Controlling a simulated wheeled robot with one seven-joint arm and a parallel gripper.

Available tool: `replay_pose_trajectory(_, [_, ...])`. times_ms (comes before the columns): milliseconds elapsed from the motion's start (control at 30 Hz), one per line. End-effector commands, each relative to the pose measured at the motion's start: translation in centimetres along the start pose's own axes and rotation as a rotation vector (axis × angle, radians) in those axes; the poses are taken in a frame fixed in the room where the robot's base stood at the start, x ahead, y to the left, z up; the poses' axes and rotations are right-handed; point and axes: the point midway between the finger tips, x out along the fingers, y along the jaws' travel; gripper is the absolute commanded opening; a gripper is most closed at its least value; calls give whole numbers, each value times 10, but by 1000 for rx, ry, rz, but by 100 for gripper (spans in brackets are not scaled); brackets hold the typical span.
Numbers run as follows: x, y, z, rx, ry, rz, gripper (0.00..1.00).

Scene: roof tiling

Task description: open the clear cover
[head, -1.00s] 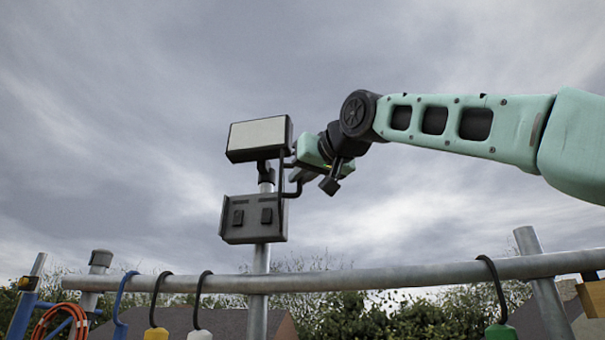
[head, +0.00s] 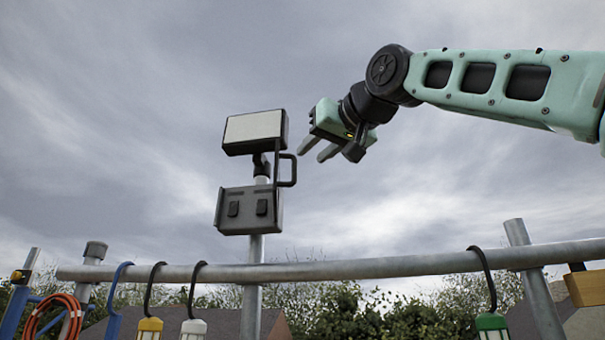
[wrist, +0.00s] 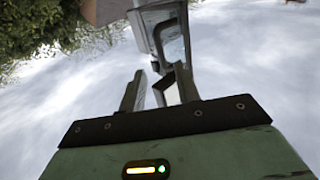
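A grey switch box (head: 248,220) with two dark switches is fixed to a post. A dark loop handle (head: 294,172) on an upright edge rises above the box's right side. This looks like the clear cover's edge, raised above the box; its pane is too hard to make out. My gripper (head: 315,151) is open and empty, up and to the right of the handle, apart from it. In the wrist view my gripper's two fingers (wrist: 154,90) are spread. A grey framed piece (wrist: 170,30) shows beyond them; I cannot tell which part it is.
A rectangular lamp-like panel (head: 254,130) sits above the box on the same post (head: 251,300). A metal rail (head: 370,267) crosses below, with hooks and hanging lanterns (head: 150,327). Open sky lies right of the handle, around my arm.

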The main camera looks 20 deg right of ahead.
Motion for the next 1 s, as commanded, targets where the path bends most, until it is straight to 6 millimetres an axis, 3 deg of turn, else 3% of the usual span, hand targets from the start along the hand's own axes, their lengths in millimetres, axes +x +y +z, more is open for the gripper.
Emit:
replay_pose_trajectory(200, [-53, 1, 2, 1, 3, 3, 32])
replay_pose_trajectory(400, [-86, 0, 3, 0, 3, 1, 32])
replay_pose_trajectory(600, [-99, 1, 1, 0, -1, 2, 32])
replay_pose_trajectory(1000, [-100, 1, 0, 0, -1, 2, 32])
